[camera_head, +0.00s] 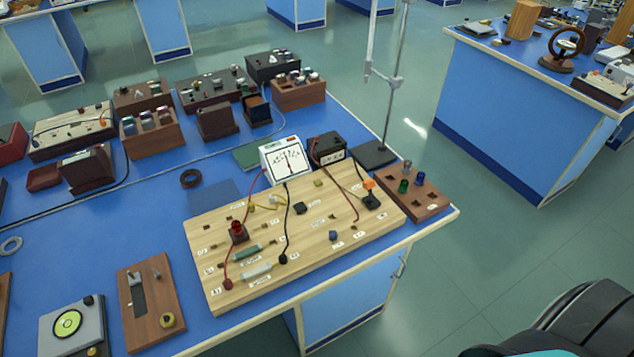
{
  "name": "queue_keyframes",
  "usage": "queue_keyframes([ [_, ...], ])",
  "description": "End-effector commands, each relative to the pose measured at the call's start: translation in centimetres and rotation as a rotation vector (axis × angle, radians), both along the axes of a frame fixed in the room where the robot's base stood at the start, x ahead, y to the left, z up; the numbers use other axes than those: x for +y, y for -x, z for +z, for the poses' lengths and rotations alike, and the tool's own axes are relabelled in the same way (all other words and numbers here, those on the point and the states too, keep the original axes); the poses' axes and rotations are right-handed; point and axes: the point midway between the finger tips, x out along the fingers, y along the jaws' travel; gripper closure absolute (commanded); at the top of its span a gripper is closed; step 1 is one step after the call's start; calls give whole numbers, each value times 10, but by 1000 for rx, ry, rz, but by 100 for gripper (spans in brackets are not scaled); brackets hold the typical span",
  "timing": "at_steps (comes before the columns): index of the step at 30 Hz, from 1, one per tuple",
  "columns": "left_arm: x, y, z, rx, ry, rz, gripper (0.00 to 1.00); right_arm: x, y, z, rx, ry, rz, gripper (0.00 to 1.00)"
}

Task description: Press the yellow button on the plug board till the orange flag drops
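The plug board (215,275) is a light wooden panel lying on the blue bench, with small parts, wires and labels on it. A small dull yellow piece (318,183) sits near its back edge, behind the black block; it looks like the yellow button, but is too small to be sure. An orange piece (369,183), which looks like the flag, shows upright above a black block (371,202) at the board's right back corner. Neither of my grippers can be made out; a dark part of my body fills the bottom right.
A white meter (286,161) and a black box (328,149) stand behind the board. A stand with a tall rod (391,100) is at the back right. A brown rack (427,198) with coloured plugs lies right of the board. Wires arch over the board.

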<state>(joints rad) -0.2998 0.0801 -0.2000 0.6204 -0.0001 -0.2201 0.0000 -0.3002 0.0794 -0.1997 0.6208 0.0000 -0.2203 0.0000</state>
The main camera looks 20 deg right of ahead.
Motion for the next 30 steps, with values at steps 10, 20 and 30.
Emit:
queue_keyframes([
  [10, 0, 0, 0, 0, 0, 0, 60, 0, 0, 0, 0, 0, 0, 65],
  [20, 0, 0, 0, 1, 0, 0, 60, 0, 0, 0, 0, 0, 0, 100],
  [30, 0, 0, 0, 1, 0, 0, 60, 0, 0, 0, 0, 0, 0, 100],
])
